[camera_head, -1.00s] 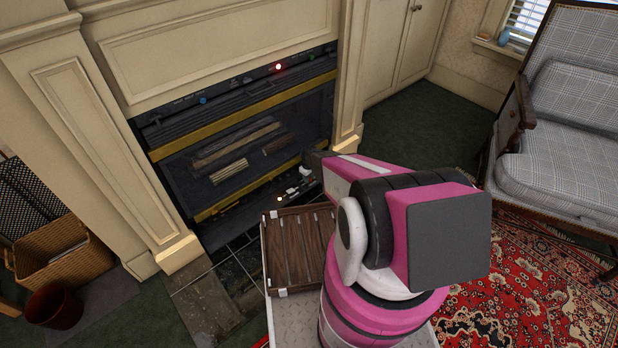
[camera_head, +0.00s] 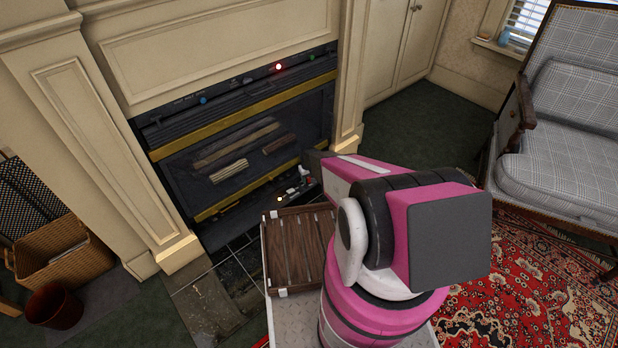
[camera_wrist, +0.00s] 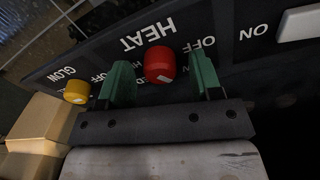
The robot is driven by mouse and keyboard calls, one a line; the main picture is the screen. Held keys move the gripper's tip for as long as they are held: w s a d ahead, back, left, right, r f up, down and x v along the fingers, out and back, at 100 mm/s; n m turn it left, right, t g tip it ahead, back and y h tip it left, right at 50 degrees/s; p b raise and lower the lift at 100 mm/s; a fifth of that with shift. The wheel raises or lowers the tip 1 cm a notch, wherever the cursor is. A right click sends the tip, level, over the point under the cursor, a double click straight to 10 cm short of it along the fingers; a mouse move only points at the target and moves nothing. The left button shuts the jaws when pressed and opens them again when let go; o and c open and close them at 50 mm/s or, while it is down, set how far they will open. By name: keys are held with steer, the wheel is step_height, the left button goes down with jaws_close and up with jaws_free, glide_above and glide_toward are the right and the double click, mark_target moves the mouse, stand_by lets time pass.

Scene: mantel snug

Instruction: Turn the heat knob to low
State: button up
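The heat knob is a red round knob (camera_wrist: 160,65) on a dark panel, with the word HEAT printed beside it and OFF to its right, upside down in the wrist view. A pale mark shows on the knob's lower part. My gripper (camera_wrist: 163,82) is open, with one green finger on each side of the knob. Small gaps show between the fingers and the knob. In the head view my arm hides most of the gripper and the knob.
A yellow GLOW knob (camera_wrist: 77,92) sits left of the fingers, and a white switch (camera_wrist: 299,24) marked ON is at the right. The fireplace (camera_head: 240,145) has a yellow-trimmed front. A wooden crate (camera_head: 298,250) lies before it.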

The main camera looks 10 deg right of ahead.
mark_target(308, 178)
step_height(308, 178, up, 11)
steer(key=shift+a, duration=0.25)
stand_by(0.4)
steer(key=shift+s, duration=0.1)
steer(key=s+r+m, duration=0.1)
steer(key=s+r, duration=1.3)
steer(key=r, duration=0.3)
steer(key=s+r+m, duration=0.2)
steer(key=s+r, duration=1.1)
steer(key=r, duration=0.5)
steer(key=shift+s+d+r+y, duration=0.25)
steer(key=shift+s+d+y, duration=0.05)
steer(key=shift+s+d, duration=0.05)
steer(key=shift+s+r, duration=0.2)
